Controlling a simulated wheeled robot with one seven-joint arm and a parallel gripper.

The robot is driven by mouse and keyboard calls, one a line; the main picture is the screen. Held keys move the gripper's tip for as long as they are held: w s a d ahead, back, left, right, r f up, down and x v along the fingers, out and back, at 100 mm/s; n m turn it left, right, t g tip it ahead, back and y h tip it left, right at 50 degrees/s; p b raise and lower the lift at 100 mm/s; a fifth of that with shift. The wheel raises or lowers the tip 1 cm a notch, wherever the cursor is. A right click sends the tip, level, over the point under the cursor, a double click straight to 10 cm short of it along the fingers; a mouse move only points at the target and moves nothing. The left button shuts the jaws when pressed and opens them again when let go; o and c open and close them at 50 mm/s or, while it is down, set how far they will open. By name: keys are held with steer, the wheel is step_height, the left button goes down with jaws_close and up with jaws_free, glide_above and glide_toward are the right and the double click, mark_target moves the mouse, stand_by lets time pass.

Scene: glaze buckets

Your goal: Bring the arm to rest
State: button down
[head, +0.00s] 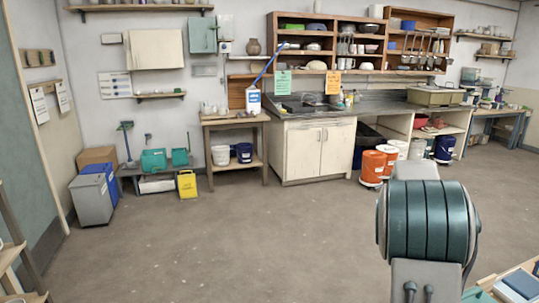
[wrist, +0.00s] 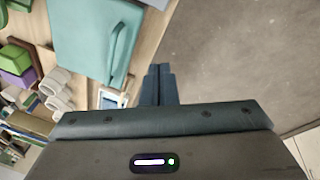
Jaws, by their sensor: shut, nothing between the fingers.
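My gripper (wrist: 158,84) shows in the wrist view at the middle. Its two dark fingers are together with nothing between them. The fingers point out over the edge between a wooden surface and the bare floor, and they appear apart from the things around them. In the head view, part of my arm stands upright at the lower right, with a dark teal rounded joint. My gripper cannot be seen in the head view.
A wooden surface (wrist: 150,15) in the wrist view holds a teal folder-like item (wrist: 95,38) and pale rolls (wrist: 57,90). In the head view, a sink cabinet (head: 318,150), orange buckets (head: 373,167) and a yellow sign (head: 187,184) line the back. The middle floor (head: 230,235) is clear.

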steer(key=s+a+r+n+t+y, duration=0.1)
steer(key=s+a+r+n, duration=0.15)
steer(key=s+a, duration=0.45)
steer(key=s+a+r+n+t+y, duration=0.1)
steer(key=s+a+r+n, duration=0.15)
steer(key=s+a, duration=0.45)
steer(key=s+a+f+n+t, duration=0.1)
steer(key=s+a+n, duration=0.3)
steer(key=s+a, duration=0.5)
steer(key=shift+s+f+y, duration=0.4)
steer(key=shift+s+f, duration=0.35)
steer(key=shift+s, duration=1.1)
